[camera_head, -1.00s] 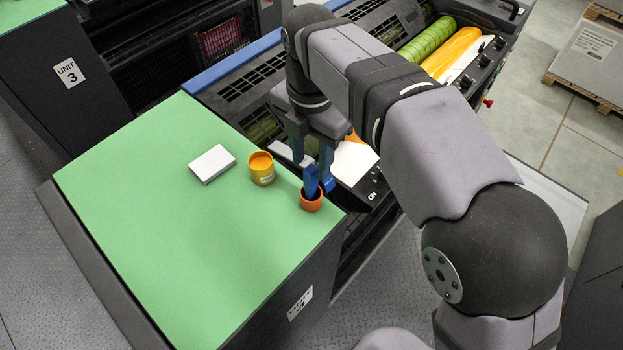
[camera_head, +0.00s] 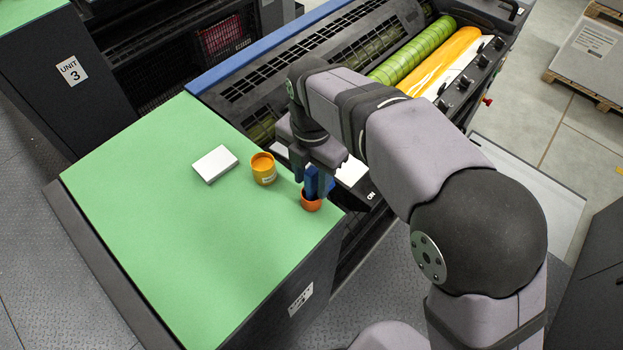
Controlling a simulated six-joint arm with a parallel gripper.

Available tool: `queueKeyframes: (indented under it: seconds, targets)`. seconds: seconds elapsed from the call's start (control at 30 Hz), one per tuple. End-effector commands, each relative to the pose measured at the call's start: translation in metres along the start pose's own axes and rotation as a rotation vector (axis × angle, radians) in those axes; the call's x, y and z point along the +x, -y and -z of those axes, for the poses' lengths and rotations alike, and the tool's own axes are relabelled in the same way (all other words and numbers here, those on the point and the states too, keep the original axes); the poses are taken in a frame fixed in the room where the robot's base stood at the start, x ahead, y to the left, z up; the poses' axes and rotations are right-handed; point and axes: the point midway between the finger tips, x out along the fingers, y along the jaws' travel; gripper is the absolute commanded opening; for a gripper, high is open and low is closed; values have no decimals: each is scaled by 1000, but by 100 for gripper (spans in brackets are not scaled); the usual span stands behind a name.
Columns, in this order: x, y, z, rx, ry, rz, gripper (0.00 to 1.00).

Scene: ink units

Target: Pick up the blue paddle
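The blue paddle (camera_head: 311,184) stands upright in a small orange cup (camera_head: 311,203) near the right edge of the green-topped surface. My gripper (camera_head: 313,177) points down over the cup, with its two blue fingers on either side of the paddle. The fingers look spread, with the paddle between them. Fingers and paddle are a similar blue and overlap, so contact is hard to see. The paddle's lower end is hidden in the cup.
A yellow-orange tin (camera_head: 264,169) stands just left of the cup. A white box (camera_head: 215,164) lies further left on the green top (camera_head: 170,240). The press (camera_head: 330,60) with its rollers lies behind my arm. The front of the green top is clear.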

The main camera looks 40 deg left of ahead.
Motion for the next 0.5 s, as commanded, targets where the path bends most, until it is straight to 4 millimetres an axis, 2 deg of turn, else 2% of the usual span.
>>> queueKeyframes:
  seconds: [0.17, 0.4, 0.5]
  targets:
    - [12, 0, 0, 0, 0, 1, 39]
    - [14, 0, 0, 0, 0, -1, 39]
    - [14, 0, 0, 0, 0, -1, 15]
